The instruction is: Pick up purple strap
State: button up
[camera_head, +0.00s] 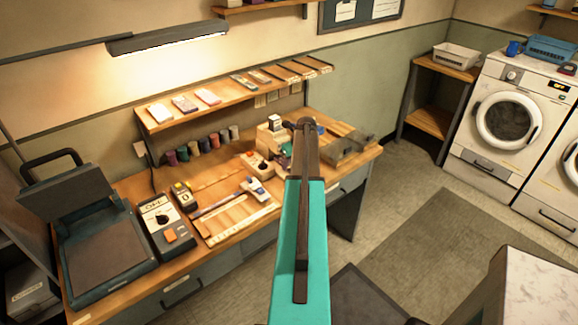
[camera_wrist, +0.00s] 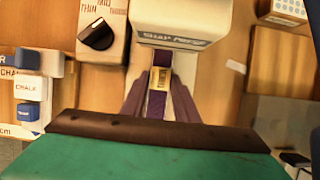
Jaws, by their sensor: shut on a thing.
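The purple strap (camera_wrist: 158,103) shows in the wrist view as a narrow upright band with a gold-coloured patch near its upper end. My gripper (camera_wrist: 160,88) is shut on it, with one dark finger on each side. The strap's upper end meets the front edge of a pale lettered block (camera_wrist: 184,38); I cannot tell whether it is still inside that block. Its lower end is hidden behind my teal and brown wrist. In the head view my arm covers most of the gripper and the strap.
A dial box (camera_wrist: 102,32) and chalk blocks (camera_wrist: 30,88) lie left of the gripper in the wrist view. In the head view, the wooden bench (camera_head: 128,190) also holds a press (camera_head: 105,235), a switch box (camera_head: 165,225) and several spools, with a shelf (camera_head: 215,105) above.

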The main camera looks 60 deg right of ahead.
jog(key=shift+s+a+r+b, duration=0.25)
jog(key=shift+s+r+b, duration=0.25)
jog(key=shift+s+r, duration=0.15)
jog(key=s+a+r+b, duration=0.3)
jog(key=s+r, duration=0.3)
jog(key=s, duration=0.6)
jog(key=shift+a+r+b, duration=0.35)
jog(key=shift+a, duration=0.25)
jog(key=shift+w, duration=0.1)
jog(key=s+a+r+p, duration=0.2)
jog(key=s+p, duration=0.1)
jog(key=s, duration=0.3)
jog(key=shift+s, duration=0.4)
jog(key=shift+a, duration=0.1)
